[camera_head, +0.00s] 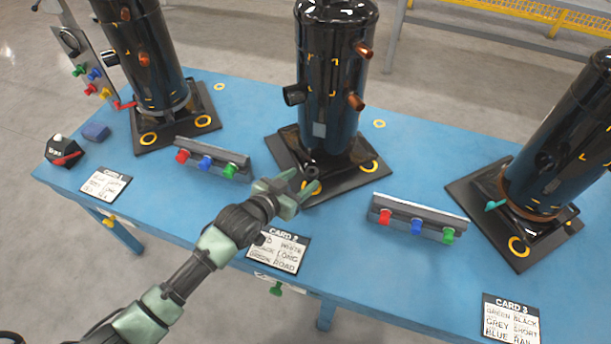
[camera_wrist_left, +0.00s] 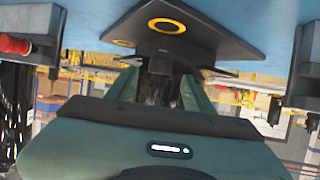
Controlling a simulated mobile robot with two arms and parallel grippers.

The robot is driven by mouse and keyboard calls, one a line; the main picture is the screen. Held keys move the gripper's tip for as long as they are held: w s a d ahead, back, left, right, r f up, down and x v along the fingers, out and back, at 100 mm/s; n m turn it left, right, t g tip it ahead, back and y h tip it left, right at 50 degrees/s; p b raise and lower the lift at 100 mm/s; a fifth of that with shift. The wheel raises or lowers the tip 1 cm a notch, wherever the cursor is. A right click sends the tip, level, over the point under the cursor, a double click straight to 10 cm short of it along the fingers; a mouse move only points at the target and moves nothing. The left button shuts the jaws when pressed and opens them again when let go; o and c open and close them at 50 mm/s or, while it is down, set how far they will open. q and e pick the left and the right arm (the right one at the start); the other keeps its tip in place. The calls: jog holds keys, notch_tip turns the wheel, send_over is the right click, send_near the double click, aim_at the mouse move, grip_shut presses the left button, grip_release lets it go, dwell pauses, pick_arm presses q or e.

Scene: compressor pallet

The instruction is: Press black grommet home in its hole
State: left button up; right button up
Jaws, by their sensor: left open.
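The middle black compressor (camera_head: 330,85) stands upright on its black base plate (camera_head: 345,182), which has yellow-ringed holes at its corners. My left gripper (camera_head: 302,184) is open at the plate's front corner, its fingertips by the front yellow ring (camera_head: 310,187). A small dark round piece (camera_head: 311,172) shows just beyond the fingertips; it may be the black grommet, but how deep it sits cannot be told. In the left wrist view the plate (camera_wrist_left: 205,35) lies beyond the fingers, with a yellow ring (camera_wrist_left: 166,25) on it. No grommet is clear between the fingers there. My right gripper is out of view.
Compressors stand left (camera_head: 145,55) and right (camera_head: 565,150) on the blue table (camera_head: 415,160). Racks of coloured plugs (camera_head: 212,158) (camera_head: 418,218) flank the middle plate. Card 2 (camera_head: 278,252) lies near the front edge, beside my arm. A blue block (camera_head: 96,132) lies at left.

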pick_arm(q)
jog(key=shift+v, duration=2.4)
jog(key=shift+f, duration=0.1)
